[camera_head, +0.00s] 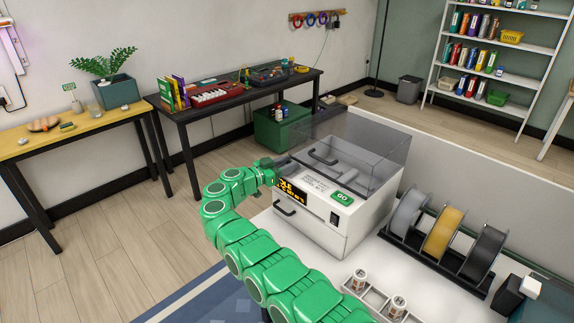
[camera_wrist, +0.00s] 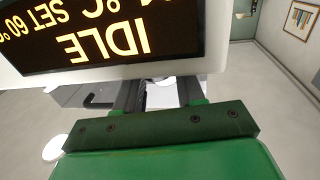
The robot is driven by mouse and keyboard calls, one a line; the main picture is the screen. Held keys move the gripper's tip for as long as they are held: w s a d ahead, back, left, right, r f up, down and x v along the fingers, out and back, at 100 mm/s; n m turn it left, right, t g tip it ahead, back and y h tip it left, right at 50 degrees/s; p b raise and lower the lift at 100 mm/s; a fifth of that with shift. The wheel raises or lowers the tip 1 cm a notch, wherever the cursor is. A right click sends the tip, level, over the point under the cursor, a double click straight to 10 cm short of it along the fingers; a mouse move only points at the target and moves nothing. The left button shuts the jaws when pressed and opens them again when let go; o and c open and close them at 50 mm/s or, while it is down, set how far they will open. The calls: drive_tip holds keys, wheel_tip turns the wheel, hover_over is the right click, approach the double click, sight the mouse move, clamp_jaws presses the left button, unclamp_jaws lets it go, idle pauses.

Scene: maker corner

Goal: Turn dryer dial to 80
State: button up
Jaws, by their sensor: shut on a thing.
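The dryer (camera_head: 345,228) is a white box with a clear lid standing on the white worktop. Its dark display (camera_head: 291,190) has orange text; in the wrist view the display (camera_wrist: 110,28) appears upside down and reads IDLE and SET 60 °C. My gripper (camera_head: 275,167) is at the upper left of the dryer's front, beside the display. In the wrist view my gripper's two dark fingers (camera_wrist: 160,92) are a little apart, just beyond the display's edge, shut on the dial. The dial itself is mostly hidden by my gripper, and its pointer cannot be read.
A green GO button (camera_head: 342,198) and a dark switch (camera_head: 334,218) are on the dryer's front, with a handle (camera_head: 284,207) below the display. Filament spools (camera_head: 441,235) stand to the right. A small tray with cans (camera_head: 378,300) lies in front. Floor on the left is clear.

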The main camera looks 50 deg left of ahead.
drive_tip(key=shift+s+a+f, duration=0.1)
drive_tip(key=shift+s+f, duration=0.1)
drive_tip(key=shift+c, duration=0.4)
drive_tip(key=o, duration=0.9)
drive_tip(key=shift+c, duration=0.2)
drive_tip(key=shift+o, duration=0.9)
drive_tip(key=shift+w, duration=0.1)
drive_tip(key=s+a, duration=0.1)
drive_tip(key=s, duration=0.6)
drive_tip(key=shift+s, duration=0.3)
